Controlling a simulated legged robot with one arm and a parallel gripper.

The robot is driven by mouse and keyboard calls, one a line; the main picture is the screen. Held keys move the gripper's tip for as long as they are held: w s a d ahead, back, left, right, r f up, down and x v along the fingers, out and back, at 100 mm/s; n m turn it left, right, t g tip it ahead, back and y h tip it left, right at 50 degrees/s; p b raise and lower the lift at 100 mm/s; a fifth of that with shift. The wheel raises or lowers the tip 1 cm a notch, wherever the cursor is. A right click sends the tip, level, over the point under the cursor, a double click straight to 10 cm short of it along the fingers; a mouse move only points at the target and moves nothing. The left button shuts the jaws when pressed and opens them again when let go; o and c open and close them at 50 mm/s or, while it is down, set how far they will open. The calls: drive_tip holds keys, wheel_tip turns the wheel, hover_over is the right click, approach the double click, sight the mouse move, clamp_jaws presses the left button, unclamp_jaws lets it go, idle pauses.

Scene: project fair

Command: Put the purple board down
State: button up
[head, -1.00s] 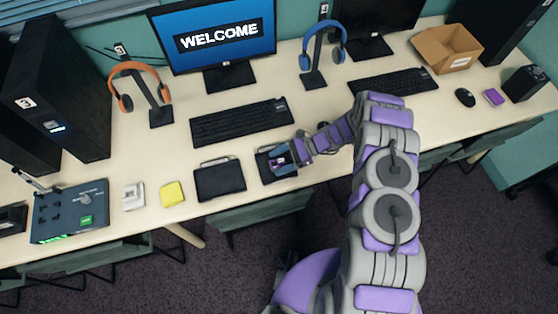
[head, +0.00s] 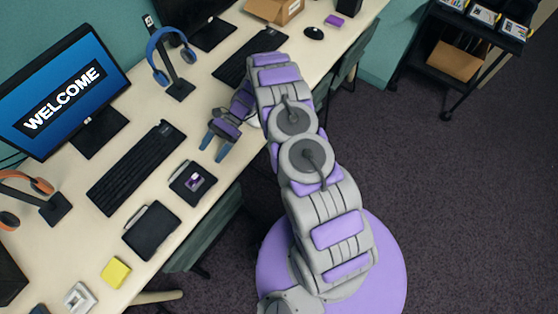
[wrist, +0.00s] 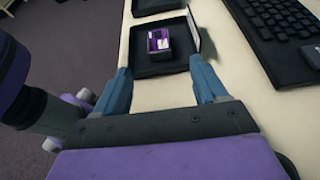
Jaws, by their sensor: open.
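The purple board (head: 194,181) lies in a black tray (head: 183,188) near the table's front edge. In the wrist view the board (wrist: 158,40) rests inside the tray (wrist: 148,62), with bare tray floor around it. My gripper (head: 212,147) is open and empty, above the table and apart from the board. In the wrist view my gripper's two blue fingers (wrist: 160,83) are spread, and the board lies beyond their tips.
A second black tray (head: 153,230), a yellow block (head: 115,272) and a white block (head: 80,298) line the table's front edge. A black keyboard (head: 137,166) lies behind the trays. Headphone stands and monitors stand farther back. A dark cart (head: 468,55) stands at the upper right.

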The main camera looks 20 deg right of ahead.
drive_tip(key=shift+r, duration=0.4)
drive_tip(key=s+d+r+n+h, duration=0.25)
drive_tip(key=s+r, duration=0.25)
drive_tip(key=r, duration=0.7)
drive_tip(key=s+d+r+n+h, duration=0.25)
drive_tip(key=s+r+n, duration=0.2)
drive_tip(key=r, duration=0.75)
drive_tip(key=s+d+r+n+t+h, duration=0.1)
drive_tip(key=s+d+r+h, duration=0.1)
drive_tip(key=s, duration=0.6)
drive_tip(key=s+d+r+n+t+h, duration=0.2)
drive_tip(key=s+d+r, duration=0.2)
drive_tip(key=s+d, duration=0.2)
drive_tip(key=s+d+r+n+t+h, duration=0.2)
drive_tip(key=s+d+r, duration=0.1)
drive_tip(key=s, duration=0.7)
drive_tip(key=shift+d+r+h, duration=0.3)
drive_tip(key=shift+d+r, duration=0.05)
drive_tip(key=shift+d, duration=0.05)
drive_tip(key=shift+w, duration=0.1)
